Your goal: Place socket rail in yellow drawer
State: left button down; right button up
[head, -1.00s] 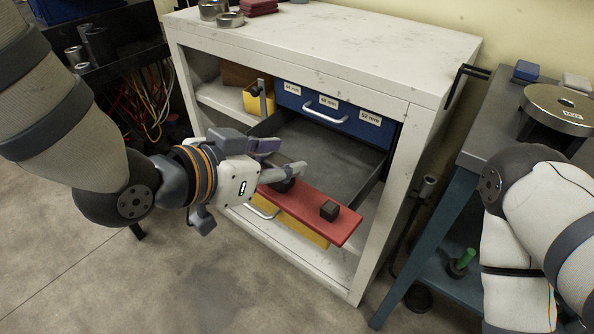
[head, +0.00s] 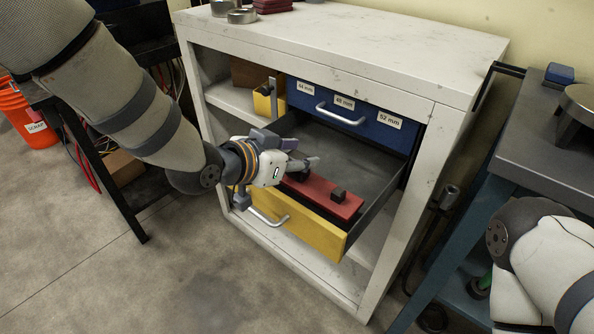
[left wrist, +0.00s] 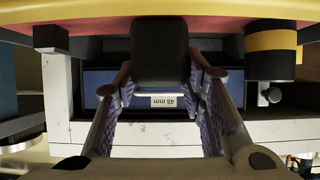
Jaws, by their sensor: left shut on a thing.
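The socket rail (head: 318,190) is a flat red bar with dark blocks on top. My left gripper (head: 304,164) is shut on the dark block near the rail's left end. In the left wrist view this block (left wrist: 160,50) sits between the fingers, with the red bar behind it. The yellow drawer (head: 310,232) is pulled open, its yellow front facing me and its grey floor (head: 345,150) bare behind the rail. The rail lies over the drawer's front part, just behind the yellow front. I cannot tell whether it touches the floor. My right gripper is out of view.
A blue drawer (head: 345,115) with size labels sits shut just above. The white cabinet's side post (head: 425,190) stands right of the open drawer. A small yellow bin (head: 264,101) is on the shelf at left. A blue-grey bench (head: 545,125) stands at right.

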pick_arm(q)
jog(key=shift+w+f, duration=0.2)
jog(key=shift+w, duration=0.05)
jog(key=shift+w+f+b, duration=0.2)
jog(key=shift+f+b, duration=0.1)
jog(key=shift+f, duration=1.3)
jog(key=shift+f, duration=0.1)
jog(key=shift+f, duration=0.15)
jog(key=c, duration=1)
grip_release()
jog(key=shift+f, duration=0.1)
jog(key=shift+c, duration=0.2)
jog(key=shift+a, duration=0.1)
